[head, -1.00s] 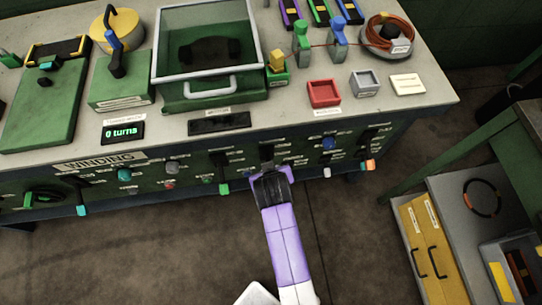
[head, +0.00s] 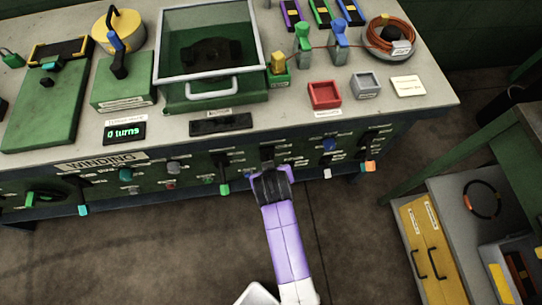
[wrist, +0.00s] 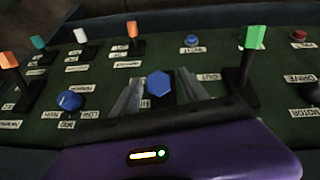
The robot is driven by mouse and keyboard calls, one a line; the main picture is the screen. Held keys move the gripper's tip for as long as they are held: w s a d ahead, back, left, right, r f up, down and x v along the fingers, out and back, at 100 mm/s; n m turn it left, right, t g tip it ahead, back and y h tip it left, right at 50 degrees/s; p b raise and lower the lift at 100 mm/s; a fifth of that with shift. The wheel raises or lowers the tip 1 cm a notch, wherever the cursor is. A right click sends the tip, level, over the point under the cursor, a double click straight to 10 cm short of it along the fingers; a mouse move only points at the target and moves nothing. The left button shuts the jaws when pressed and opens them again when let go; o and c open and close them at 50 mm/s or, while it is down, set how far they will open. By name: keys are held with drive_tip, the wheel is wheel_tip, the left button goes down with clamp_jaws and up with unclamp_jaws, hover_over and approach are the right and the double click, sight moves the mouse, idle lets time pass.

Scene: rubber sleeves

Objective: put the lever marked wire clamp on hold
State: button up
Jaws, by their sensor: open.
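My gripper (head: 270,170) is at the front panel of the winding bench, near its middle. In the wrist view my gripper (wrist: 158,92) is open, with one finger on each side of a blue six-sided handle (wrist: 159,83) seen end-on. A gap shows around the handle, and I cannot tell whether either finger touches it. The label by this handle is hidden or too small to read, so I cannot confirm the wire clamp marking or its hold position. In the head view my gripper covers this handle.
The wrist view shows a green-tipped lever (wrist: 254,38) to the right and orange (wrist: 132,30) and white (wrist: 80,35) ones to the left. Blue knobs (wrist: 70,100) sit among them. In the head view a side shelf (head: 450,230) stands at the right; the floor before the panel is clear.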

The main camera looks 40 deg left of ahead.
drive_tip(key=v, duration=0.7)
drive_tip(key=shift+s+d+r, duration=0.15)
drive_tip(key=shift+d+r, duration=0.05)
drive_tip(key=shift+r, duration=0.1)
idle(0.6)
